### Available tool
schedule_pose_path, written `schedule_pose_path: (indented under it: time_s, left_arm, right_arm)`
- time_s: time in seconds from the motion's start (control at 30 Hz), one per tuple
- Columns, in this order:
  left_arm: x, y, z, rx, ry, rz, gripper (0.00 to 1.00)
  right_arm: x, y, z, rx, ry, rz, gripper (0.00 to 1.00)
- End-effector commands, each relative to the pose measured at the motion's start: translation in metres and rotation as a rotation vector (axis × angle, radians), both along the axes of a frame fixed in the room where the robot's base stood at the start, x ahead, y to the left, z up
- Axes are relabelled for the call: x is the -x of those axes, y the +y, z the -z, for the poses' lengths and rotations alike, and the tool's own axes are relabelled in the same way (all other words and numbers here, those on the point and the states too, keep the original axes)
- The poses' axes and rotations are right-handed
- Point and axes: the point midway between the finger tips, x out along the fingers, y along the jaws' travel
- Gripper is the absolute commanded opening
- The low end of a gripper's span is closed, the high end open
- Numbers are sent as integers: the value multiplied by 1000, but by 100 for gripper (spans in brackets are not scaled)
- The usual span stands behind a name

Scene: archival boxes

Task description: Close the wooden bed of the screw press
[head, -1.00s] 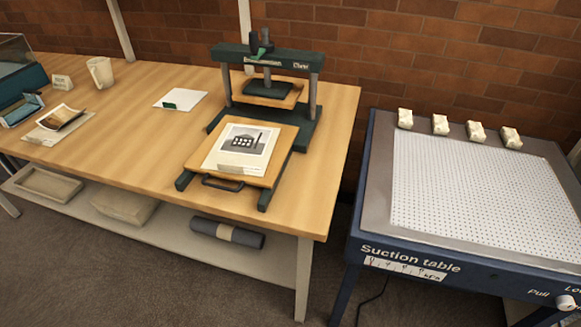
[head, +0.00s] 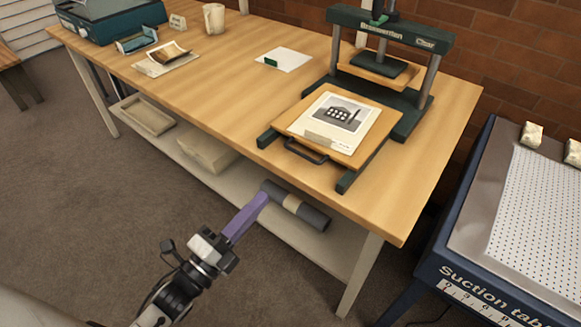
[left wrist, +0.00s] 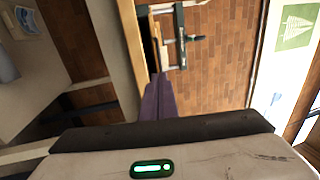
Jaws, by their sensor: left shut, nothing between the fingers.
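The screw press (head: 390,32) has a dark green frame and stands at the back right of the wooden table. Its wooden bed (head: 290,120) is slid out toward the front on dark rails, with a printed picture sheet (head: 340,116) lying on it. A black bar handle (head: 306,153) is on the bed's front edge. My left gripper (head: 262,198), with purple fingers, is shut and empty. In the picture it lies below and left of the handle, apart from it, outside the table's front edge. Its fingers also show in the left wrist view (left wrist: 158,92). My right gripper is out of view.
A rolled dark bundle (head: 312,216) and shallow trays lie on the shelf (head: 255,216) under the table. A white sheet (head: 290,58) lies left of the press. The suction table (head: 470,250) stands at the right. Open floor (head: 90,210) is at the left.

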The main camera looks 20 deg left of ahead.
Motion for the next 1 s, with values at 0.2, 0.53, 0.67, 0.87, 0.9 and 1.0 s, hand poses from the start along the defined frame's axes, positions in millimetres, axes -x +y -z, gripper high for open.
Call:
schedule_pose_path:
  time_s: [0.2,0.53,0.67,0.87,0.9,1.0]
  left_arm:
    - [-46,-17,-12,3,-3,0,0]
    - [-97,-35,-21,5,2,0,0]
    - [-105,-38,-22,3,3,-1,0]
    - [-108,-39,-23,3,4,-1,0]
    - [-108,-39,-23,3,4,-1,0]
    - [-108,-39,-23,4,5,-1,0]
  right_arm:
    - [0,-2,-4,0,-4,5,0]
    - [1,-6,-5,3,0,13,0]
    - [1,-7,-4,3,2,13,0]
    - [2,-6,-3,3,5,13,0]
    - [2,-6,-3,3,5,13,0]
    - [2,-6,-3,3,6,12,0]
